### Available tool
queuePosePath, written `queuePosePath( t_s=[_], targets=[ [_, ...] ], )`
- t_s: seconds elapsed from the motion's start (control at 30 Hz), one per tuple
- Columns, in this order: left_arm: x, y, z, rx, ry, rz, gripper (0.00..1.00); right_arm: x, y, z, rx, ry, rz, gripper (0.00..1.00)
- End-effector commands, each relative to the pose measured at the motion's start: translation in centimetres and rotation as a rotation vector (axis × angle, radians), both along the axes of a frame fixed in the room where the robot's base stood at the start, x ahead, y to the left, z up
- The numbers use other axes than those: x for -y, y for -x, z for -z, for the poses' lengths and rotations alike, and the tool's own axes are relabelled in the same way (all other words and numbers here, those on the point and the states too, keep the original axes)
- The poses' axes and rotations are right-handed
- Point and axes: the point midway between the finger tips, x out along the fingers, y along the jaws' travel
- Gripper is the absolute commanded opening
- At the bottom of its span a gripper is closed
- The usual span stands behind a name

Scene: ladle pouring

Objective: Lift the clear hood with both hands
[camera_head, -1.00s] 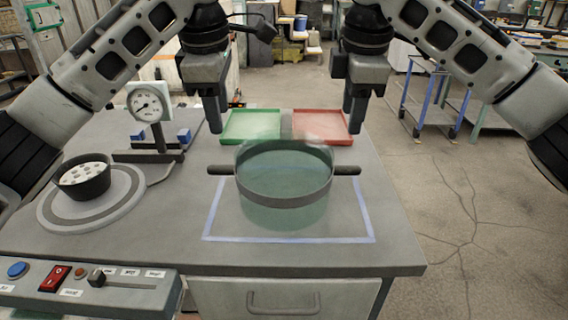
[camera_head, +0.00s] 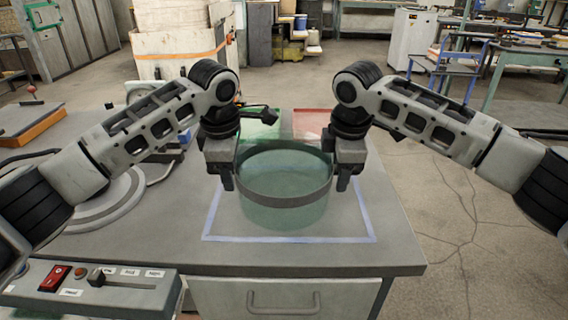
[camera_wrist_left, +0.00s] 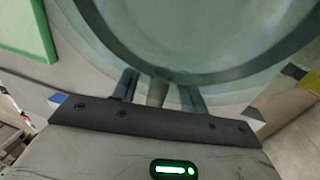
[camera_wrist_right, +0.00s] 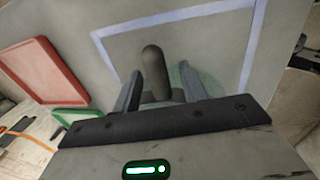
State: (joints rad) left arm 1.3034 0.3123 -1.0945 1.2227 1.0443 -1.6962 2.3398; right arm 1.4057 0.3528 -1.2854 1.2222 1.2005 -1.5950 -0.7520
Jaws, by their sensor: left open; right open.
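The clear hood (camera_head: 285,212), a greenish see-through cylinder with a dark band, stands upright inside a blue taped outline. My left gripper (camera_head: 227,184) is at its left side, and my right gripper (camera_head: 343,184) is at its right side. In the left wrist view, a dark handle (camera_wrist_left: 157,92) lies between the open fingers, with the hood's curved wall beyond. In the right wrist view, the other handle (camera_wrist_right: 155,72) stands between the open fingers. Contact with either handle cannot be told. In the head view both handles are hidden by the grippers.
A green tray (camera_head: 262,124) and a red tray (camera_head: 308,124) lie behind the hood, partly covered by my arms. A control panel (camera_head: 95,290) with a red switch is at the front left. The blue tape outline (camera_head: 290,239) marks bare table in front of the hood.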

Motion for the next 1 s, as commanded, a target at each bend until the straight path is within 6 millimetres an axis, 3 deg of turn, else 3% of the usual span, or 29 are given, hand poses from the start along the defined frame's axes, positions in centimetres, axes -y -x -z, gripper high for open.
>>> queuePosePath(
  t_s=[0.23,0.27,0.4,0.77,1.0],
  targets=[
    [0.0,0.0,0.1,0.0,0.0,0.0,0.43,0.0,0.0,0.1,0.0,0.0,-0.001,0.43],
    [0.0,0.0,0.1,0.0,0.0,0.0,0.38,0.0,0.0,0.0,0.0,0.0,-0.001,0.37],
    [0.0,0.0,0.0,0.0,0.0,0.0,0.0,0.0,0.0,0.0,0.0,0.0,-0.001,0.0],
    [0.0,0.0,-0.2,0.002,0.001,0.0,0.0,0.0,0.0,-0.2,0.002,-0.001,-0.001,0.0],
    [0.0,0.0,-1.7,0.002,0.001,0.0,0.0,0.0,0.0,-1.7,0.002,-0.001,-0.001,0.0]
  ],
)
